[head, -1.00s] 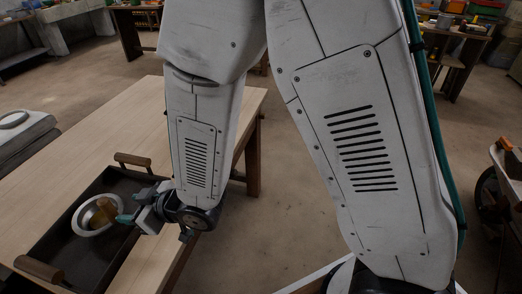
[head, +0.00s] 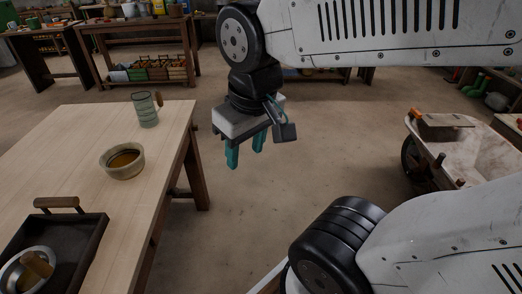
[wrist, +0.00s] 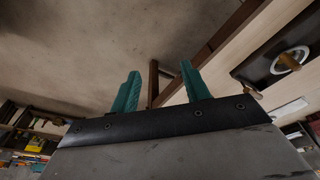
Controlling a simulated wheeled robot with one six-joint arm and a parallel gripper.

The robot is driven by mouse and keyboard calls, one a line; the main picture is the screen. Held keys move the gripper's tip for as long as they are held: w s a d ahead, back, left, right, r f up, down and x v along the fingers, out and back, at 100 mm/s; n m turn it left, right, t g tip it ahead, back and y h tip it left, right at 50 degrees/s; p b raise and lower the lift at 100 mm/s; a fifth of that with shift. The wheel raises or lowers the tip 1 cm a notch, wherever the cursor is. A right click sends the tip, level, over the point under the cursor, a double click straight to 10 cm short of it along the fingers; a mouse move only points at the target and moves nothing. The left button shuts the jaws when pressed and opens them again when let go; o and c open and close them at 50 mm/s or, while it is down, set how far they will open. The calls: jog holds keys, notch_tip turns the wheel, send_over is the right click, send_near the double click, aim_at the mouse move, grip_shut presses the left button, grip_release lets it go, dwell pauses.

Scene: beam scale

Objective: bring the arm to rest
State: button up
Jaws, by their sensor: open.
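My gripper (head: 245,152) hangs in the air to the right of the wooden table (head: 160,185), above the floor. Its two teal fingers point down and stand apart with nothing between them. In the wrist view the same open fingers (wrist: 159,90) show against the floor and a table leg. My arm is folded, with its upper links across the top and right of the head view.
A wheelbarrow (head: 470,150) stands at right. Floor between is clear.

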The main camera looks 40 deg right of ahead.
jog(key=shift+m+g, duration=0.3)
jog(key=shift+g, duration=0.2)
jog(key=s, duration=0.2)
jog(key=s+r, duration=0.1)
jog(key=s, duration=0.1)
jog(key=shift+d, duration=0.3)
dwell(0.3)
